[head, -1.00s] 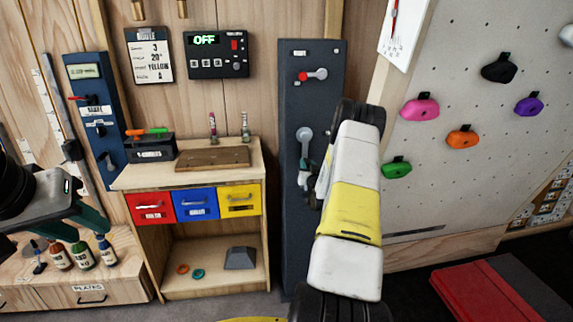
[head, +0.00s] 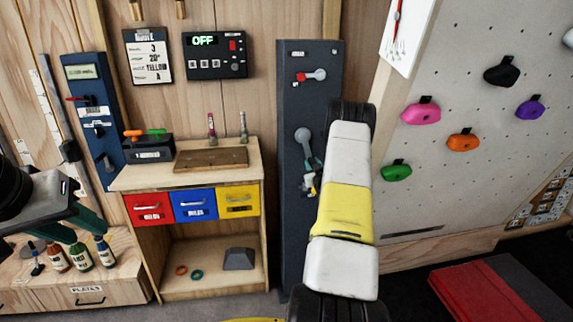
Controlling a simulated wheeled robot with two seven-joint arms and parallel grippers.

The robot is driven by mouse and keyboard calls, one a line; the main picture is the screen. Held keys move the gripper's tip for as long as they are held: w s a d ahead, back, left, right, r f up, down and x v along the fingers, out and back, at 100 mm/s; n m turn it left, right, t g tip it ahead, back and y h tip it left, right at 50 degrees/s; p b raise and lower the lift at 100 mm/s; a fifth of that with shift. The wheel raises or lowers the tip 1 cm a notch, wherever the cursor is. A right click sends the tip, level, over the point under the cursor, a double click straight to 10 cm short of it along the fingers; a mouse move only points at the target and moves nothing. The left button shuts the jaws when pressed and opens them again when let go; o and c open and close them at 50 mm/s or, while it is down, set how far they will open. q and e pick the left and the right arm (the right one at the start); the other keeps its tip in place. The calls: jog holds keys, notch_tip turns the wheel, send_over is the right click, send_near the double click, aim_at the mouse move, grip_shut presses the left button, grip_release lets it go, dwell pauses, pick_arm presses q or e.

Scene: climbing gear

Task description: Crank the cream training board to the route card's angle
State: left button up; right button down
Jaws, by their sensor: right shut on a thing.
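The cream training board (head: 455,180) leans at the right with coloured holds on it. The route card (head: 148,56) hangs on the back wall and reads 3, 20°, YELLOW and A. A dark crank panel (head: 295,235) stands left of the board, with a grey crank (head: 303,136) whose arm points down and slightly right. My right gripper (head: 311,184) is at the crank's lower end, shut on its handle; the handle is mostly hidden. A white card with a red needle (head: 396,28) is at the board's upper left edge. My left gripper (head: 88,232) is open and empty at the lower left.
A red lever (head: 308,76) is above the crank. A control box (head: 215,55) shows OFF. A wooden bench (head: 130,178) with red, blue and yellow drawers stands left of the panel. Bottles (head: 80,255) are under my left gripper. A red mat (head: 480,295) lies lower right.

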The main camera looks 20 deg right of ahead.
jog(key=s+d+r+n, duration=0.1)
jog(key=d+r+n, duration=0.2)
jog(key=d+n, duration=0.3)
jog(key=shift+s+r, duration=0.3)
jog(key=shift+r, duration=0.1)
jog(key=shift+w+r, duration=0.1)
jog(key=shift+r, duration=0.15)
jog(key=c, duration=1.1)
grip_release()
jog(key=shift+a+r, duration=0.1)
jog(key=shift+c, duration=0.2)
jog(key=v, duration=0.7)
jog(key=shift+s, duration=0.4)
jog(key=shift+a, duration=0.1)
